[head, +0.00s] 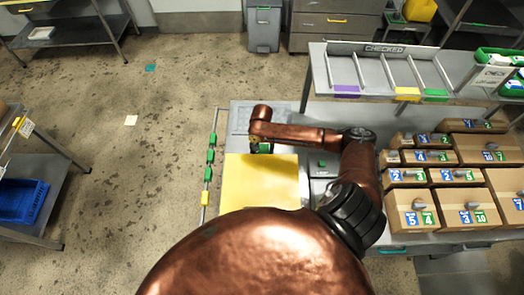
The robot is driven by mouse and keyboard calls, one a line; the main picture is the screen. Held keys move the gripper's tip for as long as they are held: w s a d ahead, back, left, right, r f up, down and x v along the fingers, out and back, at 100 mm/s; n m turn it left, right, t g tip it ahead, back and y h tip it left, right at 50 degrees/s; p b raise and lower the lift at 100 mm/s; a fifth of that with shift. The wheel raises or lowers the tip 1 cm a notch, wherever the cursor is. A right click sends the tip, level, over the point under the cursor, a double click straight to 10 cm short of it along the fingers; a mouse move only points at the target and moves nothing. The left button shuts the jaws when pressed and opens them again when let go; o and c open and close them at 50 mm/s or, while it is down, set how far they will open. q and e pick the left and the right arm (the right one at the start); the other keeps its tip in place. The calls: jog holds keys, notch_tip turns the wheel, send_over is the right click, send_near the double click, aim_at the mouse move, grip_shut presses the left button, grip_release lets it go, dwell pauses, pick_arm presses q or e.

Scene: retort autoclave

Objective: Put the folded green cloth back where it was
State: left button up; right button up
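My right arm reaches over the worktable, and its gripper (260,147) points down just beyond the far edge of a yellow sheet (258,185). A small green patch (266,148) shows at the gripper's fingers. It is too small and too covered to tell whether it is the folded green cloth, or whether the fingers hold it. A flat blue-green square (150,68) lies on the floor at the upper left; I cannot tell whether it is cloth. My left gripper is not in view.
A rail with green and yellow clips (208,172) runs along the table's left edge. Several numbered cardboard boxes (408,221) stand at the right. A divided rack marked CHECKED (388,65) is at the back. A blue crate (20,200) sits at the left; the floor between is mostly open.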

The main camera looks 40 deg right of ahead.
aim_at(262, 151)
jog(key=o, duration=0.4)
jog(key=shift+r, duration=0.1)
notch_tip(262, 151, up, 12)
jog(key=shift+r, duration=0.1)
dwell(0.4)
